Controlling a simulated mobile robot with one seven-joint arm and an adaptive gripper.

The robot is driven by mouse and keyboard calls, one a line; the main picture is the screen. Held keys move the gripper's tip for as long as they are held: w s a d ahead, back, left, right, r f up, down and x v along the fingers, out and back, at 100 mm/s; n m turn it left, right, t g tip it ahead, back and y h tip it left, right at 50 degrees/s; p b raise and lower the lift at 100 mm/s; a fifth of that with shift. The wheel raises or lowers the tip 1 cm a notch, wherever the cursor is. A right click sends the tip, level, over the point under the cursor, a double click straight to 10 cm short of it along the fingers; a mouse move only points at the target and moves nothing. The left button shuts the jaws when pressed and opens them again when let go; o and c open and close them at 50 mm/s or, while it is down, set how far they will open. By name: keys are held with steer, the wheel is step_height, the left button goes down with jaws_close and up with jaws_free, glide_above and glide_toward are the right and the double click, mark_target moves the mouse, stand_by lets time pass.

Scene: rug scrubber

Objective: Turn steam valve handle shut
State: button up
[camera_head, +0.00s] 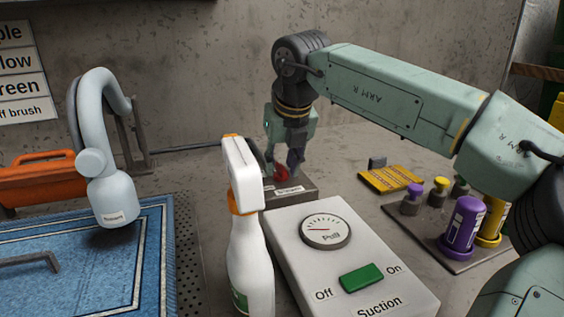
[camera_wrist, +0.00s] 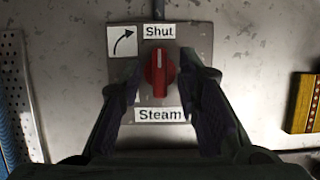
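The red steam valve handle (camera_wrist: 159,73) sits on a grey plate (camera_wrist: 200,40) between a "Shut" label above and a "Steam" label below. The handle stands roughly upright in the wrist view, with a pale mark on its upper part toward "Shut". A curved arrow is printed at the plate's upper left. My gripper (camera_wrist: 164,82) points down over the plate, open, with one finger on each side of the handle and a visible gap on both sides. In the head view, the handle (camera_head: 281,174) shows just below my gripper (camera_head: 283,160).
A white spray bottle (camera_head: 248,250) and a suction box (camera_head: 345,250) with a gauge and green switch stand in front of the valve. A steam head (camera_head: 112,200) rests on the blue rug (camera_head: 60,235) at left. Purple and yellow bottles (camera_head: 463,222) stand at right.

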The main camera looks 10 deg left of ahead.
steer(key=shift+r, duration=0.15)
steer(key=v, duration=1.2)
steer(key=shift+s, duration=0.1)
